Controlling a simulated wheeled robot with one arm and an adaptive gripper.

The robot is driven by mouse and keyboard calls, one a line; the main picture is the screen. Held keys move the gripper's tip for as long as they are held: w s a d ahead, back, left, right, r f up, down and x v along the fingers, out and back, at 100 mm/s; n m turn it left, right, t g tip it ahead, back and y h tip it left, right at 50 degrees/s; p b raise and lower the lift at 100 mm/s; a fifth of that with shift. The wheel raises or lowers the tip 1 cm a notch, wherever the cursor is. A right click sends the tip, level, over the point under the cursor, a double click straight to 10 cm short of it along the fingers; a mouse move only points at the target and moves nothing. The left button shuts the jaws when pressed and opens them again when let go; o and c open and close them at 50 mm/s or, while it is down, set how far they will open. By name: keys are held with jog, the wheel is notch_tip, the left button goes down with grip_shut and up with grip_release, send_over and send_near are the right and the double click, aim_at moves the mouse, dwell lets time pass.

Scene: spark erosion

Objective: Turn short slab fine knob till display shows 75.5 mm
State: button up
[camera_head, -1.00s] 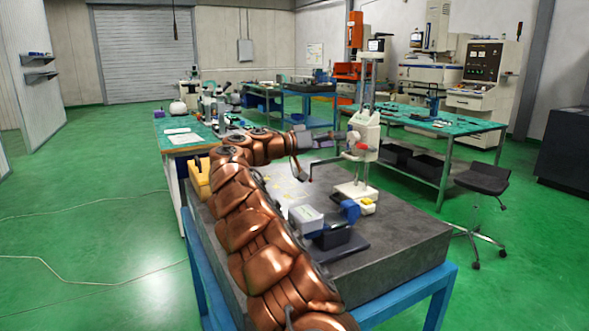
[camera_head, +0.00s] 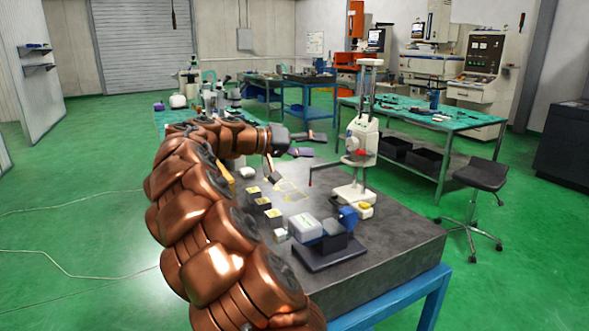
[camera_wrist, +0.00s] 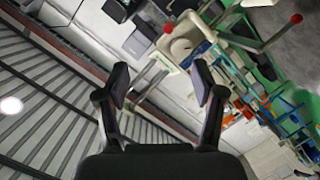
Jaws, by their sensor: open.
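A white height gauge (camera_head: 364,135) stands upright on the dark stone slab (camera_head: 400,232). Its carriage has a pale round part (camera_head: 351,143) on the left side, a red part below it, and a thin probe arm reaching left. I cannot tell which part is the fine knob, and no display reading is legible. My gripper (camera_head: 312,144) is open and empty, left of the carriage and apart from it, fingers pointing right. In the wrist view, my open fingers (camera_wrist: 162,86) frame nothing held; the pale gauge body (camera_wrist: 187,40) shows beyond them, tilted.
A grey and blue device (camera_head: 320,245) sits on the near slab, with small blocks (camera_head: 273,213) left of it. A yellow-topped block (camera_head: 362,210) is by the gauge base. A stool (camera_head: 478,190) and a green-topped bench (camera_head: 430,110) stand right, off the slab.

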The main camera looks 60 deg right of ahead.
jog(key=s+a+f+n+t+y+p, duration=0.1)
jog(key=a+p, duration=0.3)
jog(key=a, duration=0.4)
jog(key=s+a+f+n+t+y+p, duration=0.1)
jog(key=s+a+n+t+y+p, duration=0.1)
jog(key=a, duration=0.5)
jog(key=shift+s+a+n+y+p, duration=0.4)
jog(key=shift+s+n+y+p, duration=0.2)
jog(key=shift+s+p, duration=0.25)
jog(key=s+a+f+n+t+y, duration=0.1)
jog(key=s+a+f+n+y, duration=0.1)
jog(key=a, duration=1)
jog(key=s+a+f+n+t+y, duration=0.2)
jog(key=a+f+n, duration=0.4)
jog(key=a, duration=0.5)
jog(key=s+a+f+n+t+y, duration=0.1)
jog(key=s+a+f+n+y, duration=0.3)
jog(key=a, duration=0.8)
notch_tip(320, 180, down, 4)
jog(key=shift+s+a+r+t, duration=0.15)
jog(key=shift+s+a+t, duration=0.25)
jog(key=shift+s, duration=0.6)
jog(key=shift+w+d, duration=0.1)
jog(key=shift+d, duration=0.1)
